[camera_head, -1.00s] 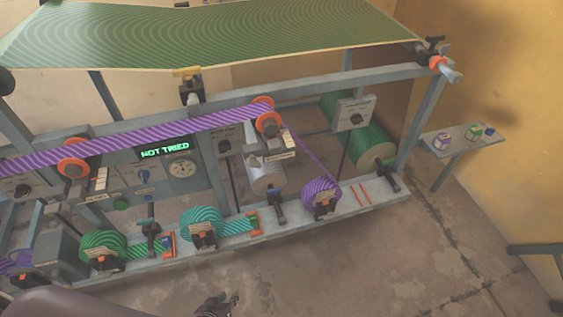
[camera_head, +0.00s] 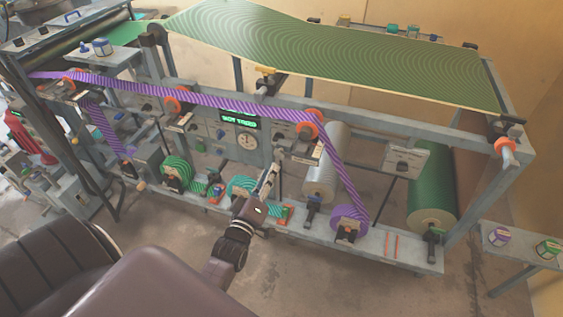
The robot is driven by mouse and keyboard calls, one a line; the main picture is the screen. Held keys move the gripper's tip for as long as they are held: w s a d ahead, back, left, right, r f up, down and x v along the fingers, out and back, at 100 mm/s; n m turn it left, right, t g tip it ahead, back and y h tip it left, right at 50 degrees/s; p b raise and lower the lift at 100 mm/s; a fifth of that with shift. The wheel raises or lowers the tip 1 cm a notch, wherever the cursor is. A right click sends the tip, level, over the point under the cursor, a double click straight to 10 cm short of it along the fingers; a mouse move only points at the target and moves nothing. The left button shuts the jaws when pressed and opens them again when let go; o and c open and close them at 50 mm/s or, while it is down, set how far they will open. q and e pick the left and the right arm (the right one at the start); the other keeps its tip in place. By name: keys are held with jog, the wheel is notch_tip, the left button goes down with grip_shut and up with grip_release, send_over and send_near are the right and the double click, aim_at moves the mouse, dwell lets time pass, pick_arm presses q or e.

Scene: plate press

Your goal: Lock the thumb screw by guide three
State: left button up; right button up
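A purple striped web runs across the machine over rollers with orange collars. The collar in the middle right (camera_head: 313,125) has a plate with small labels just below and left of it, too small to read. I cannot tell which guide is number three, nor pick out its thumb screw. My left gripper (camera_head: 269,176) reaches up from below, in front of the lower rail and left of this collar, apart from it as far as I can see. Its fingers are too small to tell open from shut. My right gripper is out of view.
A green display (camera_head: 239,119) with blurred text sits above a round dial (camera_head: 247,141). A purple roll (camera_head: 349,222), a grey cylinder (camera_head: 321,165) and a large green roll (camera_head: 432,185) stand to the right. A small side table (camera_head: 520,268) is at far right. The floor in front is clear.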

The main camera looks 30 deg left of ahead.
aim_at(277, 157)
pick_arm(q)
jog(key=x, duration=0.4)
jog(key=shift+w+a+p, duration=0.1)
jog(key=shift+a+p, duration=0.05)
jog(key=shift+p, duration=0.2)
jog(key=shift+x, duration=0.95)
jog(key=shift+w+a+f, duration=0.1)
jog(key=shift+w, duration=0.5)
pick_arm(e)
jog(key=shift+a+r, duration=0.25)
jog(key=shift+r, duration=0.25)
pick_arm(q)
jog(key=shift+c, duration=0.5)
jog(key=c, duration=0.5)
grip_shut()
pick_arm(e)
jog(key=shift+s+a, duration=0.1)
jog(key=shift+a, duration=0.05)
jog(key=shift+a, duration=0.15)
